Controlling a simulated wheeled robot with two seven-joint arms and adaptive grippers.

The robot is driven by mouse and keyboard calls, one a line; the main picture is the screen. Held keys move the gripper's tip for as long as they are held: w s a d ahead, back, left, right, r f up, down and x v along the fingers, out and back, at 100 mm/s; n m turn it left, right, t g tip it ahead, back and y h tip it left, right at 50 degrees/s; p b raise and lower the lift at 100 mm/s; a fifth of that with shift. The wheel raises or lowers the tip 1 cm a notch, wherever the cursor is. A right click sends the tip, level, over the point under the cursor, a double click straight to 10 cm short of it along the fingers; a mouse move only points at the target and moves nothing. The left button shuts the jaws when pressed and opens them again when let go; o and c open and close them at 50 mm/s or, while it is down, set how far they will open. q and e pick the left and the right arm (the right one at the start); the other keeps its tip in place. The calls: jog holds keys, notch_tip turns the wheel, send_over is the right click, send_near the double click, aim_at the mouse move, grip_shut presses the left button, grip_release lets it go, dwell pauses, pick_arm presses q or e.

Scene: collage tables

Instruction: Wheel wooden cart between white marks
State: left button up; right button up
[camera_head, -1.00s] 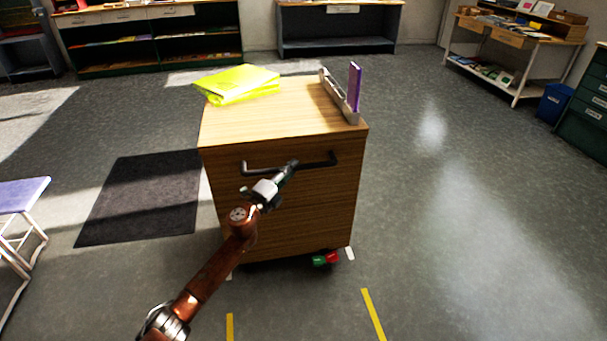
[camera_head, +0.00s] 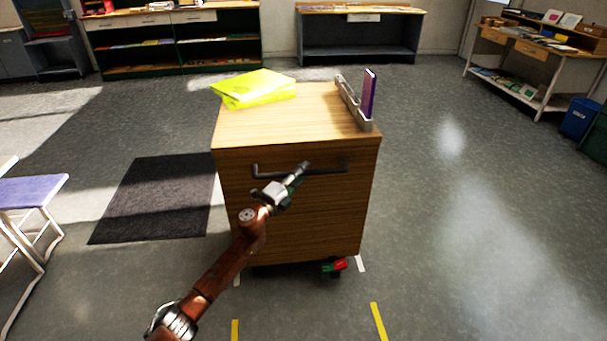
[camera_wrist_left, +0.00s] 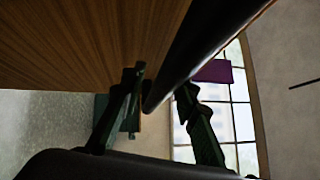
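The wooden cart (camera_head: 300,215) stands upright in the middle of the head view, with a dark bar handle (camera_head: 330,169) on its near face. My left gripper (camera_head: 301,168) is at this handle. In the left wrist view its two fingers (camera_wrist_left: 160,90) stand on either side of the dark handle bar (camera_wrist_left: 205,45), close against it. One white mark (camera_head: 361,263) shows on the floor by the cart's lower right corner. Another white mark (camera_head: 236,280) shows at its lower left, partly hidden by my arm. My right gripper is out of view.
A yellow-green folder stack (camera_head: 253,88) and a grey holder (camera_head: 352,102) with a purple item lie on the cart. Yellow floor strips (camera_head: 378,322) are nearer me. A purple-topped stool (camera_head: 30,190) stands left and a dark mat (camera_head: 155,198) lies beside the cart. The right floor is clear.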

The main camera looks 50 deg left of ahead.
pick_arm(q)
jog(key=shift+o, duration=0.3)
jog(key=shift+s, duration=0.1)
jog(key=v, duration=1.2)
